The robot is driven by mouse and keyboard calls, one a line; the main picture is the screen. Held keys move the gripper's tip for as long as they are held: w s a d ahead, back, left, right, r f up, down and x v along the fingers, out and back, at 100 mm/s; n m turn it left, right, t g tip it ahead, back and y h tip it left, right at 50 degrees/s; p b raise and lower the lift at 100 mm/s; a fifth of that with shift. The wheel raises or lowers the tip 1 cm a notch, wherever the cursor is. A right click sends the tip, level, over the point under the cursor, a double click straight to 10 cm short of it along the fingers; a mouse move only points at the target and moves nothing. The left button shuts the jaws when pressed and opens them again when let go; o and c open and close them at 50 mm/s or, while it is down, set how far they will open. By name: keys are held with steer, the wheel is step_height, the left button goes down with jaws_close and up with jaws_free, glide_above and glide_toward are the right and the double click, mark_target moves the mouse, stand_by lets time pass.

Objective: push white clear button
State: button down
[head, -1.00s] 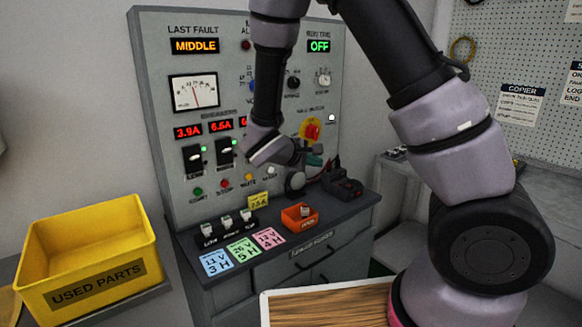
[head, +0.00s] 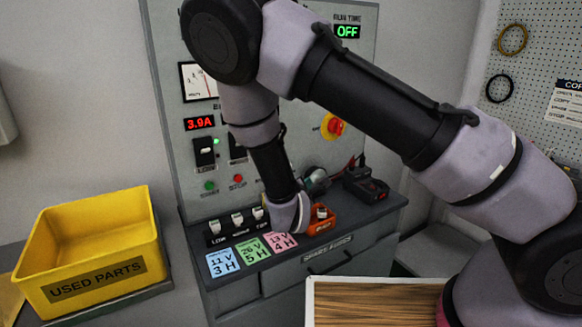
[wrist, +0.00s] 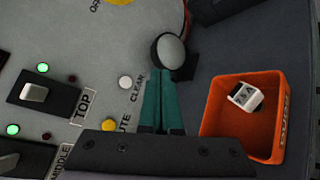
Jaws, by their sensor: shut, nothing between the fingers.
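The white clear button (wrist: 125,82) is a small round cap on the grey panel in the wrist view, beside the printed word CLEAR. My gripper (wrist: 164,78) shows there as two teal fingers, shut together with nothing between them. The fingers are a little to the right of the white button in the picture, with a gap between. In the head view the arm hides the button, and I cannot clearly make out the fingertips there.
A yellow button (wrist: 108,125) is close to the white one. A grey ball-shaped part (wrist: 167,50) shows just beyond my fingertips. An orange bin (wrist: 206,126) holding a small white part (wrist: 245,97) stands on the right. A yellow used-parts bin (head: 48,258) is at left.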

steer(key=w+a, duration=0.5)
steer(key=w, duration=0.2)
stand_by(0.4)
steer(key=shift+w, duration=0.2)
stand_by(1.7)
steer(key=shift+w+a, duration=0.2)
steer(key=shift+w, duration=0.05)
steer(key=shift+w+a, duration=0.25)
steer(key=shift+w, duration=0.1)
stand_by(0.7)
stand_by(0.4)
steer(key=shift+s+d, duration=0.5)
steer(key=shift+s, duration=0.2)
